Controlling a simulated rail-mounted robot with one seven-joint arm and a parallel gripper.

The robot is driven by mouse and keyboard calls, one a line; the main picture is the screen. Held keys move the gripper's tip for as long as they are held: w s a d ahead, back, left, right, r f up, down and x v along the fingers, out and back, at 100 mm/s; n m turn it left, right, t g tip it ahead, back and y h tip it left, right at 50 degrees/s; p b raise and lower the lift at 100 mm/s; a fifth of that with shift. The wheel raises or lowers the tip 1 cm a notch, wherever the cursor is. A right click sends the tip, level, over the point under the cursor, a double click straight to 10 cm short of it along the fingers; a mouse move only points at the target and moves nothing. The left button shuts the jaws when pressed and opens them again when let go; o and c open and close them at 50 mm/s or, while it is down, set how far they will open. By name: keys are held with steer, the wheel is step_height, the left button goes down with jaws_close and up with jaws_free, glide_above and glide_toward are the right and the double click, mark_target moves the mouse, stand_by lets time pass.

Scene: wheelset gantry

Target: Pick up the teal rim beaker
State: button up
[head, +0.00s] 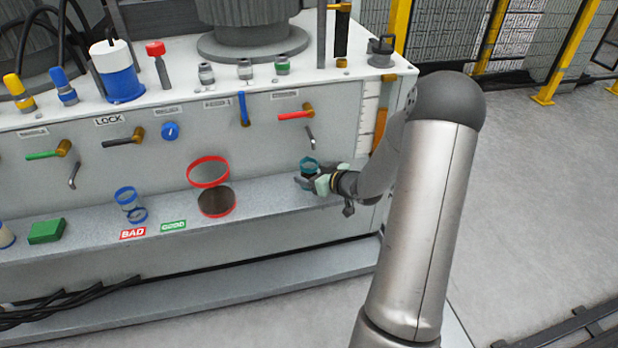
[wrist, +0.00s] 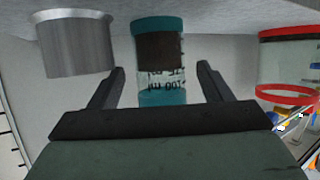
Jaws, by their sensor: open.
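The teal rim beaker (head: 310,163) stands on the grey ledge near its right end in the head view. In the wrist view, which is upside down, the beaker (wrist: 160,52) has teal bands at both ends, dark contents and upside-down print. My gripper (head: 309,181) is at the beaker, reaching in from the right. In the wrist view my gripper (wrist: 155,78) is open, with one finger toward each side of the beaker and a visible gap on both sides. Its near end is partly hidden by my gripper body.
A metal cup (wrist: 75,45) stands beside the beaker in the wrist view. A large red-rimmed beaker (head: 208,184) with dark contents and smaller blue-rimmed glassware (head: 126,197) stand left on the ledge (head: 275,205). A red-handled valve (head: 296,114) and a small lever (head: 310,138) project above.

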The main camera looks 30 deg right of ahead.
steer(key=b+x, duration=0.1)
steer(key=x, duration=0.2)
steer(key=shift+w+f, duration=0.25)
steer(key=shift+f, duration=0.05)
steer(key=c, duration=1.2)
steer(key=shift+r, duration=0.1)
